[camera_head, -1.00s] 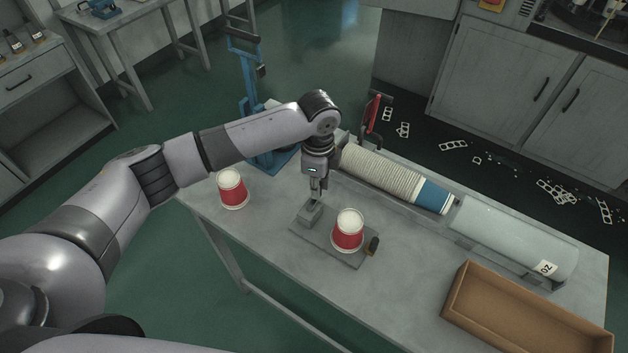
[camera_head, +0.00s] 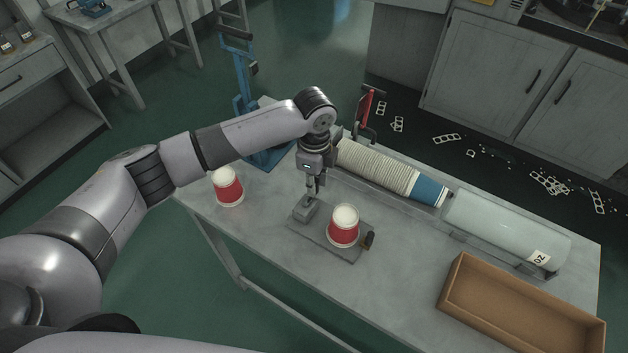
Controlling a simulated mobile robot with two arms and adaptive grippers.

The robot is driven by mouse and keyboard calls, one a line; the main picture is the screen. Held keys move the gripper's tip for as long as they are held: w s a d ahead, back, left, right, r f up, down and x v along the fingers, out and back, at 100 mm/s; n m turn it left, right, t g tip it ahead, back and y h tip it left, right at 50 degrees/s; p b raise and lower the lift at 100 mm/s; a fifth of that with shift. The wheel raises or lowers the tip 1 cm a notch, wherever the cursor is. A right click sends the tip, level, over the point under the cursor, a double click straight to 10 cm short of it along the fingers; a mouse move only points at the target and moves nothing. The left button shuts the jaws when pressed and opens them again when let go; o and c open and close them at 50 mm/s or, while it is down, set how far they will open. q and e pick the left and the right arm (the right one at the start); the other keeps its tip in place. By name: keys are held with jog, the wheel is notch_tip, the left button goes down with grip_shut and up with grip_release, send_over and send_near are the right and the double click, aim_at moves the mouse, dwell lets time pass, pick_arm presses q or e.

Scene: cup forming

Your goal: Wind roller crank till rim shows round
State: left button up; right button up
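A red and white paper cup (camera_head: 343,227) stands upside down on a flat grey plate (camera_head: 333,249) on the table. A small grey block (camera_head: 306,209) sits at the plate's left end, and a dark knob, perhaps the crank's grip (camera_head: 369,240), shows at its right end. My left gripper (camera_head: 312,195) points down at the top of the grey block. Its fingers look close together, but whether they hold anything is too small to tell. My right gripper is not in view.
A second red and white cup (camera_head: 228,187) stands on the table's left part. A long stack of cups (camera_head: 378,168) and a clear tube (camera_head: 508,228) lie along the back. An open brown box (camera_head: 520,306) stands at the right. Scraps litter the floor behind.

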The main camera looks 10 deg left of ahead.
pick_arm(q)
jog(key=shift+o, duration=1.1)
jog(key=shift+w, duration=0.1)
notch_tip(320, 180, up, 12)
